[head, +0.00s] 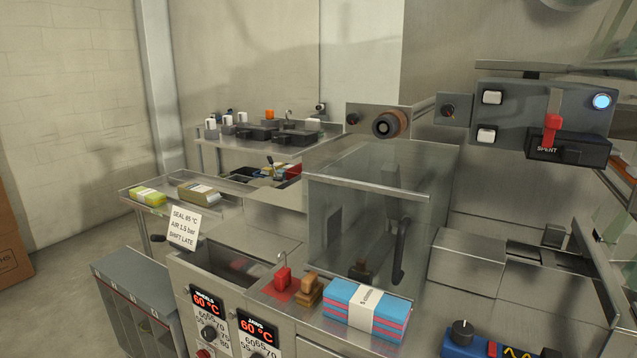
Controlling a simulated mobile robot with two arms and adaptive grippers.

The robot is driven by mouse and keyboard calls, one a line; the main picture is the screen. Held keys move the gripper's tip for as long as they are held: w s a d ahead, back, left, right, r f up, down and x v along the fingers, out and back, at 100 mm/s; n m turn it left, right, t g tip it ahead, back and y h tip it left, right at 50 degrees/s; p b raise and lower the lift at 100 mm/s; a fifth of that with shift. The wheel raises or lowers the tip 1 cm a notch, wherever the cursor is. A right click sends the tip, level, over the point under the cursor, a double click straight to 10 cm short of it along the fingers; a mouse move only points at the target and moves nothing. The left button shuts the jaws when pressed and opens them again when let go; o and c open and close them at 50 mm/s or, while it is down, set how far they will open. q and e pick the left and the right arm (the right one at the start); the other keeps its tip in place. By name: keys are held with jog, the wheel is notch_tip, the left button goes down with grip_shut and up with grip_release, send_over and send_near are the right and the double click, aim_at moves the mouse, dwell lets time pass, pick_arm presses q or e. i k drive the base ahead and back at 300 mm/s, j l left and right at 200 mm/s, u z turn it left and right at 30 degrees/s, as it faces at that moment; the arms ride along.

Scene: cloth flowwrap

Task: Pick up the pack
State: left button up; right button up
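Neither of my grippers shows in the head view. A banded pack of folded blue and pink cloths (366,309) lies flat on the steel worktop at the lower middle, with a white paper band around it. A yellow-green pack with a pale band (148,196) lies on the steel shelf at the left. A brown-gold pack (198,191) lies next to it on the same shelf. I cannot tell which of these the task means.
A clear guard box (365,230) stands behind the blue and pink pack. A brown block (309,291) and a red stamp-like item (283,280) stand to its left. A blue control box (480,342) is at lower right. A note card (184,229) stands near the shelf.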

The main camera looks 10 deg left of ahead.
aim_at(204, 196)
jog(key=i+j, duration=0.1)
jog(key=j, duration=0.25)
jog(key=i+j, duration=0.1)
jog(key=j, duration=0.25)
jog(key=i+j, duration=0.15)
jog(key=j, duration=0.2)
jog(key=i+j, duration=0.1)
jog(key=j, duration=0.25)
jog(key=z, duration=0.05)
